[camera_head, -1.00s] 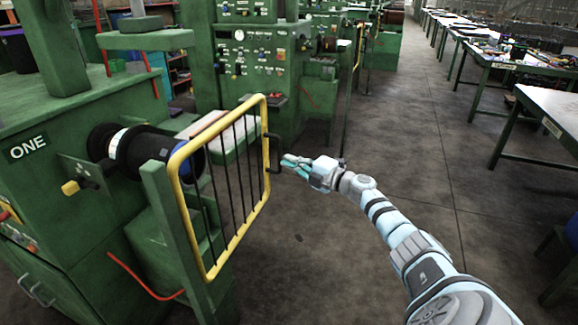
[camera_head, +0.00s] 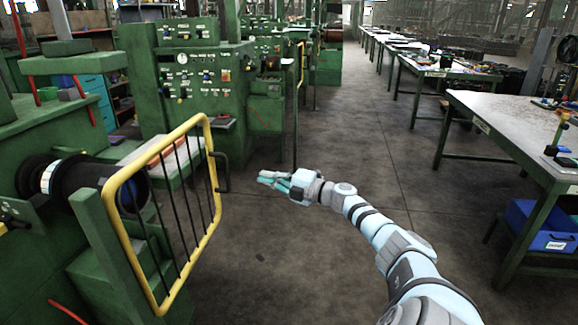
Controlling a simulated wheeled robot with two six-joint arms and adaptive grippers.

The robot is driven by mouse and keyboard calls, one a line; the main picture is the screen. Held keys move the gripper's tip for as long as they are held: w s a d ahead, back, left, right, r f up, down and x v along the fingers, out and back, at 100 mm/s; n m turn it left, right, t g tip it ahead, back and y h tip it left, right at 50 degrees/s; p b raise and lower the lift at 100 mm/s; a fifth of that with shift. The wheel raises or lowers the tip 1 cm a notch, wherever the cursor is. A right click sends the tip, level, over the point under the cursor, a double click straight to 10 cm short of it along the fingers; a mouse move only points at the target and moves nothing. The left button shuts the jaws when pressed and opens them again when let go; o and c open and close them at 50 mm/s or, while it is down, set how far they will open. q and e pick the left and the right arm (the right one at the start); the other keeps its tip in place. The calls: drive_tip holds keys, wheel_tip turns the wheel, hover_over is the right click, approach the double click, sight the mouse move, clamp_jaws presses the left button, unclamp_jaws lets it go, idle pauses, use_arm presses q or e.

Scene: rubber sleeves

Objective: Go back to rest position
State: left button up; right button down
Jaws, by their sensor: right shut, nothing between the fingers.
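My right gripper (camera_head: 272,181) reaches in from the lower right over the open floor. It is shut and holds nothing. Its fingers point left, toward the black handle (camera_head: 222,172) of the yellow-framed gate (camera_head: 203,135), with a gap between them. The gate has dark vertical bars and stands in front of the green machine (camera_head: 40,250) at the left. A black cylinder (camera_head: 85,180) with a white ring sticks out from the machine behind the gate. My left gripper is not in view.
A green control cabinet (camera_head: 190,85) with knobs and dials stands behind the gate. At right is a grey-topped workbench (camera_head: 510,118) with a blue bin (camera_head: 540,225) below. More benches (camera_head: 440,68) run toward the back. The floor (camera_head: 350,150) between is clear.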

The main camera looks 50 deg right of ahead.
drive_tip(key=s+d, duration=0.3)
drive_tip(key=s, duration=0.1)
drive_tip(key=shift+s+d, duration=0.25)
drive_tip(key=shift+d, duration=0.1)
drive_tip(key=shift+s, duration=0.1)
